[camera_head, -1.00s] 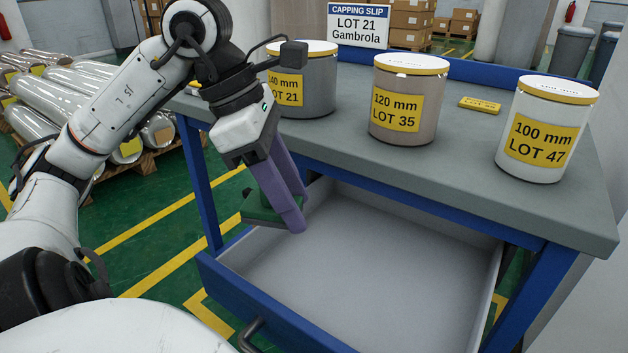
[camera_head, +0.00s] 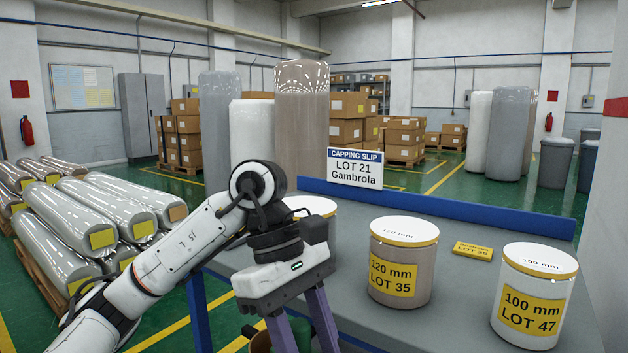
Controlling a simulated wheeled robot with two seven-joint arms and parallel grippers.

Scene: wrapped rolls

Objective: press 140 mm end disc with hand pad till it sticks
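My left gripper (camera_head: 302,326) hangs in front of the table's left part. Its two purple fingers stand apart, but their tips are cut off by the bottom edge. A dark green and brown thing (camera_head: 260,342), perhaps the hand pad, shows beside the left finger; I cannot tell whether it is held. Behind my wrist stands the leftmost round tub (camera_head: 312,206), its white top partly visible and its label hidden. The brown 120 mm LOT 35 tub (camera_head: 402,272) and white 100 mm LOT 47 tub (camera_head: 533,308) stand to the right. My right gripper is not in view.
The capping slip (camera_head: 355,169) reads LOT 21 Gambrola, at the back of the grey table (camera_head: 455,300). A yellow tag (camera_head: 472,251) lies between the right tubs. Wrapped rolls (camera_head: 105,220) are stacked at left. Tall wrapped rolls (camera_head: 302,115) stand behind.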

